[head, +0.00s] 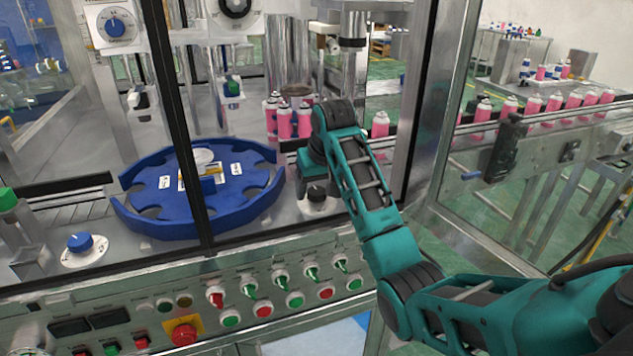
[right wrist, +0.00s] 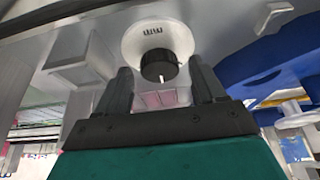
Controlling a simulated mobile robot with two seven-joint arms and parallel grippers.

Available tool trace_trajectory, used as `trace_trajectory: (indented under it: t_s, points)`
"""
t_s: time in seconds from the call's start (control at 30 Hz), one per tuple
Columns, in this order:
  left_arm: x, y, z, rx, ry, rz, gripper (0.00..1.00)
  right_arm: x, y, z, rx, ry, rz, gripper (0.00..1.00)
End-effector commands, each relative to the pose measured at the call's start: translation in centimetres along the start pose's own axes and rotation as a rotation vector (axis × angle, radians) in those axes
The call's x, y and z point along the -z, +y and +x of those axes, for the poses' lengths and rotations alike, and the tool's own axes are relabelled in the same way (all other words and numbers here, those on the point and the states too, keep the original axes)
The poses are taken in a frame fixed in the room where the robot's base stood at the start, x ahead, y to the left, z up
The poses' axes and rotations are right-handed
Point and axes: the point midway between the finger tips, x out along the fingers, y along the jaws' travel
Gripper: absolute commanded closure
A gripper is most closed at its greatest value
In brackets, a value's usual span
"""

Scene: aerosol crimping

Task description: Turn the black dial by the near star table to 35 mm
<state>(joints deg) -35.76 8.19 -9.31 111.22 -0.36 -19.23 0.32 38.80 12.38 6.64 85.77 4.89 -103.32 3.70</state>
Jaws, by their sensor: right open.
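The black dial (head: 317,193) sits on a round pale base on the machine deck, just right of the blue star table (head: 160,225). In the right wrist view the black dial (right wrist: 159,66) shows a white pointer mark, and its white scale plate (right wrist: 135,40) carries small markings too blurred to read. My right gripper (head: 316,178) is above the dial, pointing down. In the right wrist view my right gripper (right wrist: 160,85) is open, with one finger on each side of the dial. I cannot tell whether the fingers touch it. My left gripper is not in view.
A metal-framed glass guard stands around the deck. A control panel with several buttons (head: 265,310) runs along the front. A blue knob (head: 80,242) is at the left. Pink cans (head: 285,122) stand behind the arm, with more on the conveyor at right (head: 535,105).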

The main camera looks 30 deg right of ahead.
Motion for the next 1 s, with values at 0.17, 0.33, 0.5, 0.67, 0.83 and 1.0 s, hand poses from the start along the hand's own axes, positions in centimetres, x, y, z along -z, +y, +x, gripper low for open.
trace_trajectory:
  t_s: [0.17,0.33,0.5,0.67,0.83,1.0]
  points:
    - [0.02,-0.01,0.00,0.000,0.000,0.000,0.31,-0.05,-0.02,0.06,0.000,0.001,0.000,0.31]
    - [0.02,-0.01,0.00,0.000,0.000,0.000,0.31,-0.04,-0.03,0.05,0.000,0.000,0.000,0.39]
    - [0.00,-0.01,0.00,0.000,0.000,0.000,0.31,-0.03,-0.03,0.05,0.000,0.000,0.000,0.55]
    - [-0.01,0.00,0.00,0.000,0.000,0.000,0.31,-0.03,-0.02,0.04,0.000,0.000,0.000,0.70]
    - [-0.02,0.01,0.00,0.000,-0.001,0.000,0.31,-0.02,-0.02,0.03,0.000,0.001,0.000,0.86]
    - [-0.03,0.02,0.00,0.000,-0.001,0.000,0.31,-0.01,-0.04,0.02,-0.002,0.001,0.006,0.87]
